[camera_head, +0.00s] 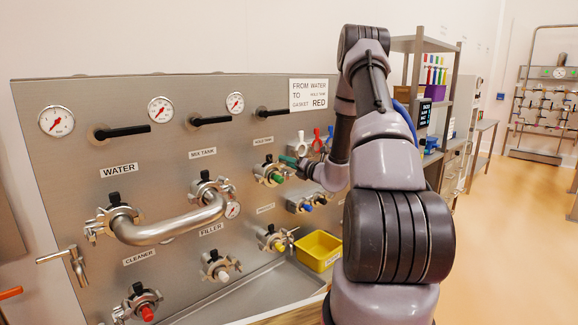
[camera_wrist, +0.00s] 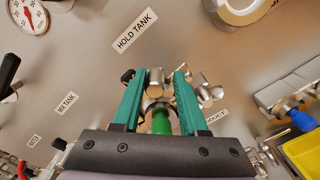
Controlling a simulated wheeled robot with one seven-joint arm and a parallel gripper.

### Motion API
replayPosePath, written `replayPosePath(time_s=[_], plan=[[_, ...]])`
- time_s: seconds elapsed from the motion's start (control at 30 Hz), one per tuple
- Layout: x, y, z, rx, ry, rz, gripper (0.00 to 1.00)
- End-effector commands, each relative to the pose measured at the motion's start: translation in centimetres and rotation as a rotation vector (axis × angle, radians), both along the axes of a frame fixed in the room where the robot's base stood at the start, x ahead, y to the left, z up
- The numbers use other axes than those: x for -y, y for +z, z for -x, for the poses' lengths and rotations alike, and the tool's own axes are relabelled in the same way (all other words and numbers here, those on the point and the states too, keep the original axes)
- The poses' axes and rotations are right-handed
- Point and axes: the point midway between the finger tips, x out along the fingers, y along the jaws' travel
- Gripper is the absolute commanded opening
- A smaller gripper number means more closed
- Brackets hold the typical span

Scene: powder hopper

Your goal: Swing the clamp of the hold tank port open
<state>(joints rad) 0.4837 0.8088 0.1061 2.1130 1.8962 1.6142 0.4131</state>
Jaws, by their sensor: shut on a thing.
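The hold tank port (camera_head: 268,173) is a steel fitting on the panel under its label, with a green cap (camera_wrist: 162,122) that shows between my fingers in the wrist view. Its steel clamp (camera_wrist: 155,88) lies around the port, with bright metal parts at and beyond my fingertips. My gripper (camera_wrist: 160,76) has two teal fingers, one on each side of a metal part of the clamp, and is shut on it. In the head view my gripper (camera_head: 289,162) reaches the port from the right. Whether the clamp is open or closed cannot be told.
A curved steel pipe (camera_head: 168,229) joins the water and mix tank ports at left. Black valve handles (camera_head: 212,121) stick out above. A yellow bin (camera_head: 318,250) stands below right.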

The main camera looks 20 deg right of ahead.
Motion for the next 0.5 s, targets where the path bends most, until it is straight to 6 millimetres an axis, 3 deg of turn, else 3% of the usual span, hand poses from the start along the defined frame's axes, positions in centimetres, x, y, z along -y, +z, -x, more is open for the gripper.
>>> replayPosePath(time_s=[0.03, 0.1, 0.5], plan=[[-1.7, 1.2, -0.4, 0.016, 0.025, -0.005, 0.00], [-2.1, 1.8, -0.2, 0.015, 0.027, -0.005, 0.00], [-2.9, 2.3, 0.2, 0.006, 0.032, -0.004, 0.00]])
